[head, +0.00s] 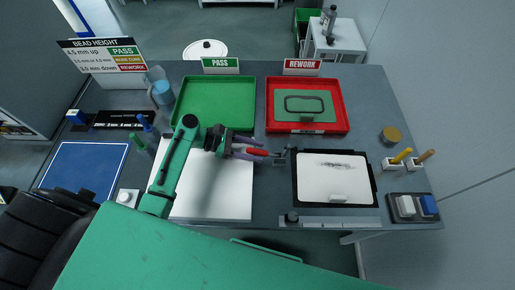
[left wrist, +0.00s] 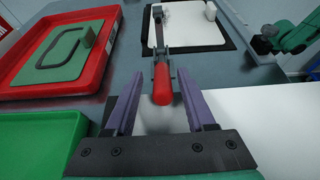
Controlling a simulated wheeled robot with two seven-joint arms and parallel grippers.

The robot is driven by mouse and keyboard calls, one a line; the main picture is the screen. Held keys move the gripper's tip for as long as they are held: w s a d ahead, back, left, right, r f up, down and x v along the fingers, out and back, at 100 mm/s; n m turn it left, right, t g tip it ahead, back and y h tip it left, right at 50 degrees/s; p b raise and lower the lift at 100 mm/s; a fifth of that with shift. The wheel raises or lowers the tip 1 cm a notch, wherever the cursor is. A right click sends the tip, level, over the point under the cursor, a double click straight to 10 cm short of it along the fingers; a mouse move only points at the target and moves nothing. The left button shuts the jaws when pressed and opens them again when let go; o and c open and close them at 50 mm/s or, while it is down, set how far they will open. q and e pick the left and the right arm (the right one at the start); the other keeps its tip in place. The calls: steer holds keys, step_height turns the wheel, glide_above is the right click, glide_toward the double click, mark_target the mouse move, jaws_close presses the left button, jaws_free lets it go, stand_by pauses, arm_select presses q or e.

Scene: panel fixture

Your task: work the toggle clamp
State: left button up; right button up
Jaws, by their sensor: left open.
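The toggle clamp (head: 281,157) stands on the table left of the white plate in the black frame. Its red handle (head: 257,152) points left toward my left gripper (head: 247,149). In the left wrist view the red handle (left wrist: 162,85) lies between the two purple fingers of my open left gripper (left wrist: 160,76), with a gap on each side. The clamp's metal arm (left wrist: 158,28) reaches away toward the white plate (left wrist: 188,25); its base is partly hidden behind the handle. My right gripper is not in view.
A green tray (head: 180,112) and a red tray (head: 341,116) holding a green panel (head: 305,116) stand behind. A white sheet (head: 225,205) lies under my left arm. A ruler strip (head: 340,222) lies at the front edge; marker holders (head: 391,165) stand at right.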

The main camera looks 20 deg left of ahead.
arm_select(q)
steer(key=shift+s+d+f, duration=0.1)
steer(key=shift+d, duration=0.35)
jaws_close()
stand_by(1.1)
